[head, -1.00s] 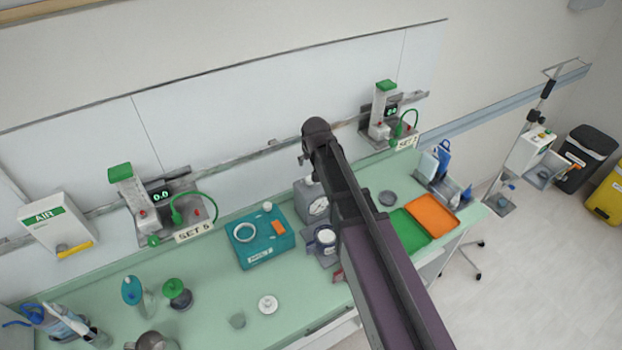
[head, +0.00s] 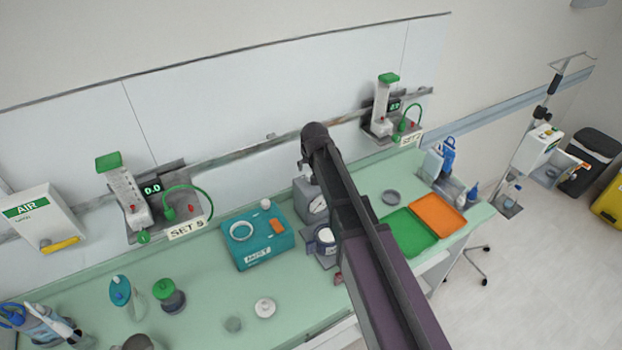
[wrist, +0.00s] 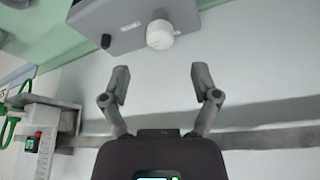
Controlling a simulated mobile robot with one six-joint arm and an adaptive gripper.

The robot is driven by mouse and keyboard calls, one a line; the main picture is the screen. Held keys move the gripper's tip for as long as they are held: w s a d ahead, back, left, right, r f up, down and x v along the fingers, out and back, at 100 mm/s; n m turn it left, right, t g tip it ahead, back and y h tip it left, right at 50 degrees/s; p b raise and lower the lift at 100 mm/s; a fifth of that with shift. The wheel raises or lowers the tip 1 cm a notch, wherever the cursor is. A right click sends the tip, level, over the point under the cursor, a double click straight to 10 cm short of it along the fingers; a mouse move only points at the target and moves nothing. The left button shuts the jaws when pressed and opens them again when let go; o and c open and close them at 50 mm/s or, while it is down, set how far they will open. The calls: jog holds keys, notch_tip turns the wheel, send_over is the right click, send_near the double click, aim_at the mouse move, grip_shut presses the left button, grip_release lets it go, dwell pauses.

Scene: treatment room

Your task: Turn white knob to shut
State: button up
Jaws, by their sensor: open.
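The white knob (wrist: 160,34) sits on the face of a grey box (wrist: 125,38) at the top of the wrist view. My gripper (wrist: 161,84) is open and empty. Its two fingers point toward the knob, one to each side, with a visible gap between the fingertips and the knob. In the head view my dark arm rises through the middle and hides my gripper. I cannot make out the white knob there.
A wall rail (wrist: 265,138) runs behind my gripper in the wrist view. In the head view, the green bench holds a teal box (head: 258,238), a green tray (head: 410,232) and an orange tray (head: 437,213). Flowmeter sets (head: 125,195) hang on the rail.

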aim_at(310, 174)
jog(key=shift+b+x, duration=2.3)
jog(key=shift+x, duration=0.5)
grip_shut()
